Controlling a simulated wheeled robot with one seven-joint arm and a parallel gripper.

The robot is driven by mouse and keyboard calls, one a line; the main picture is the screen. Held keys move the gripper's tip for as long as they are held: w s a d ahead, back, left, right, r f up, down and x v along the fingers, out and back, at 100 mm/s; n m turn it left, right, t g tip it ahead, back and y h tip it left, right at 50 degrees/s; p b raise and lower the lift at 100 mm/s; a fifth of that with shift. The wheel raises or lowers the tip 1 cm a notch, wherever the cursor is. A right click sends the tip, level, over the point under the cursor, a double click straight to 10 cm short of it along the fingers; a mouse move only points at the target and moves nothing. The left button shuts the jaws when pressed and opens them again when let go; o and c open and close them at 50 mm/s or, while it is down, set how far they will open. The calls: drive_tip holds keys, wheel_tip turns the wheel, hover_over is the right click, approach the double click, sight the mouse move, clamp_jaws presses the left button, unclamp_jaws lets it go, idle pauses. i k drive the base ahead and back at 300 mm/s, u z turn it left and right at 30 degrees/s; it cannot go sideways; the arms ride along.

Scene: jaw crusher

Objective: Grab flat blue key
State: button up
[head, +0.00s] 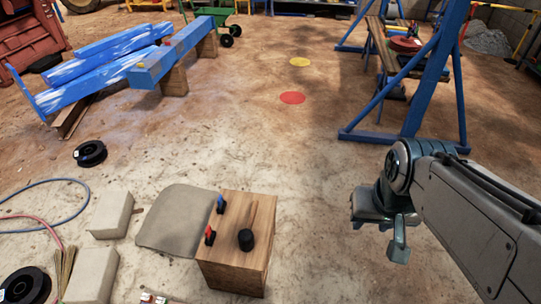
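A small blue item (220,204), perhaps the flat blue key, is at the left edge of the top of a wooden block (234,274). It is too small for me to make out its shape. A similar red item (210,236) is nearer along the same edge. My gripper (393,235) hangs at the right, in the air, well to the right of the block and apart from it. Its fingers are partly hidden, so its opening is unclear. I see nothing held in it.
A black-headed mallet (246,240) lies on the block. A grey mat (175,219) and pale stone blocks (111,214) are to its left. Blue beams (100,65) lie at the back left. A blue frame (420,90) stands at the back right. The middle floor is clear.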

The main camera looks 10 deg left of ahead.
sight(221, 204)
drive_tip(key=z, duration=0.5)
drive_tip(key=i, duration=1.35)
drive_tip(key=u, duration=0.65)
drive_tip(key=i, duration=0.9)
drive_tip(key=u, duration=1.25)
drive_tip(key=i, duration=0.25)
drive_tip(key=u, duration=0.15)
